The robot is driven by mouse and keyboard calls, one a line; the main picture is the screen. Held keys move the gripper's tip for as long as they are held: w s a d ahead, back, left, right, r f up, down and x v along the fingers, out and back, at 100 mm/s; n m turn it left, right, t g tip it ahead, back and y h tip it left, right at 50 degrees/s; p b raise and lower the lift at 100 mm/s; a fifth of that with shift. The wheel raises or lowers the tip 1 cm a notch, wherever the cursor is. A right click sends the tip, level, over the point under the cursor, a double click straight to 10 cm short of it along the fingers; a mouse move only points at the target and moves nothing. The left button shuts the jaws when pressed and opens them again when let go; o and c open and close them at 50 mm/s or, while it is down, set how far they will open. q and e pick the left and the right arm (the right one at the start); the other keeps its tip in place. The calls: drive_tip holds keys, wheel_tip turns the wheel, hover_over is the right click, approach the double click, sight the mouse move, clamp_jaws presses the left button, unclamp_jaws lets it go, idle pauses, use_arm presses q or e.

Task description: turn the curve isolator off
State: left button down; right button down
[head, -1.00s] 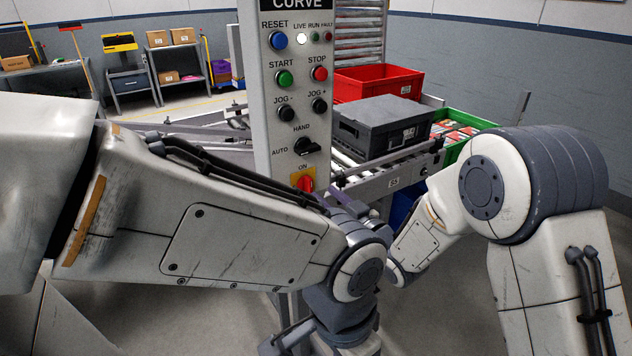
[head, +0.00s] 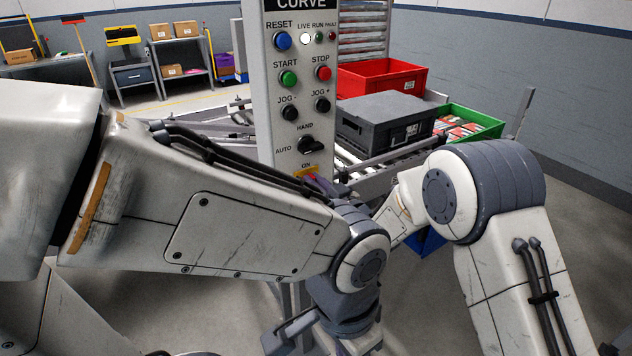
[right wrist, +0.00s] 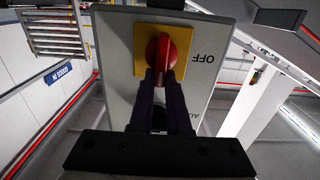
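The curve isolator is a red rotary knob on a yellow plate, low on the CURVE panel. In the right wrist view, upside down, the red knob (right wrist: 163,50) has its handle along the panel's length, with the word OFF to its side. In the head view only the top of the yellow plate (head: 305,172) shows, under the word ON. My right gripper (right wrist: 162,78) has its dark fingers close together with the knob's handle between their tips. It shows in the head view too (head: 318,184). My left gripper (head: 290,331) is partly visible low in the picture; its fingers cannot be made out.
The grey control panel (head: 264,130) carries buttons and a hand/auto selector (head: 311,145) above the isolator. Behind it a conveyor holds a grey case (head: 385,119), a red crate (head: 350,78) and a green crate (head: 490,117). My left forearm crosses in front of the panel's lower part.

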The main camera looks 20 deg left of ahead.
drive_tip(key=shift+s+a+f+n+b, duration=0.3)
drive_tip(key=shift+n+b, duration=2.75)
drive_tip(key=shift+b, duration=1.4)
drive_tip(key=shift+s+a+f+n+b, duration=0.2)
drive_tip(key=shift+s+f+n+b, duration=0.2)
drive_tip(key=shift+n+b, duration=3.3)
drive_tip(key=shift+s+a+f+n+b, duration=0.35)
drive_tip(key=shift+n+b, duration=2)
drive_tip(key=shift+b, duration=2.8)
drive_tip(key=shift+w+d, duration=0.1)
drive_tip(key=c, duration=0.9)
unclamp_jaws()
drive_tip(key=shift+d, duration=0.1)
